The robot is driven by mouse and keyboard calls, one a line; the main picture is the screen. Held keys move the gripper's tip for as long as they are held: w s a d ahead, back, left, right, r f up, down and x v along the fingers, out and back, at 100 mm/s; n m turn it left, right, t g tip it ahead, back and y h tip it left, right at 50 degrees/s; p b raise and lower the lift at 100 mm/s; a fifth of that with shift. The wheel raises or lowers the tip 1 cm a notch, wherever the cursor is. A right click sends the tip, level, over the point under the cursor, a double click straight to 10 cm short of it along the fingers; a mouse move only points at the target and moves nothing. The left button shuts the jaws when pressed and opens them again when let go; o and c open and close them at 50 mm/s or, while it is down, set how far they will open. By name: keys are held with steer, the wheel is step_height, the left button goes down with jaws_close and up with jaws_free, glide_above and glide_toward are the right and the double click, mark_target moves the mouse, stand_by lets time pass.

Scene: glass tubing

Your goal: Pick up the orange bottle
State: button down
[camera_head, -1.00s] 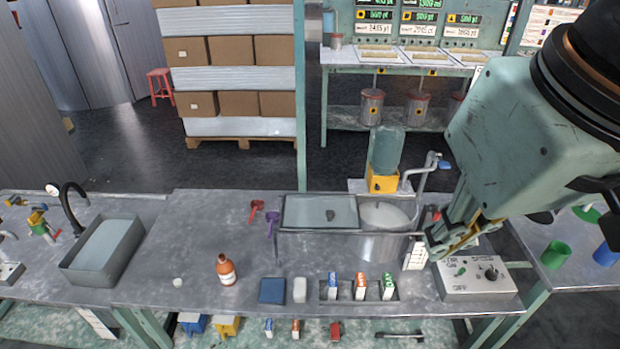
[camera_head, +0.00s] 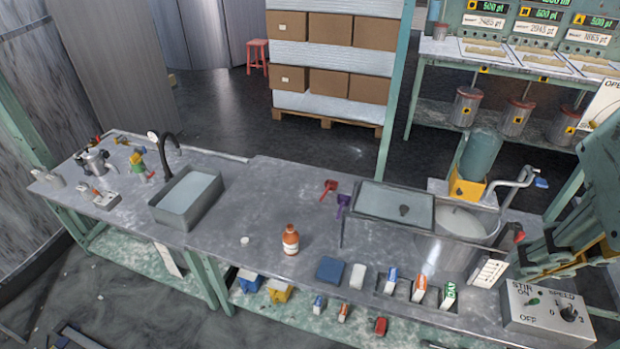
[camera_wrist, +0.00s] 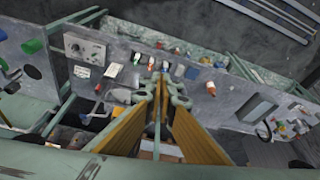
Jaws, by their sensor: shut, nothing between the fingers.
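The orange bottle (camera_head: 291,240) stands upright on the grey metal bench (camera_head: 255,195), a little left of the middle of the head view. It has an orange-red top and a white label. It also shows small in the wrist view (camera_wrist: 210,88), to the right of the fingers. My gripper (camera_wrist: 161,85) is shut and empty, its yellow-lined fingers together. In the head view my gripper (camera_head: 540,262) is at the right edge, above the control box and well apart from the bottle.
A small white cap (camera_head: 244,240) lies left of the bottle. A blue block (camera_head: 330,269) and a white block (camera_head: 357,276) lie to its right. Further right are small cartons (camera_head: 419,288), a steel pot (camera_head: 445,255) and the control box (camera_head: 545,315). A sink (camera_head: 187,198) is at left.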

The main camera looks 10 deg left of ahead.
steer(key=c, duration=1.8)
jaws_free()
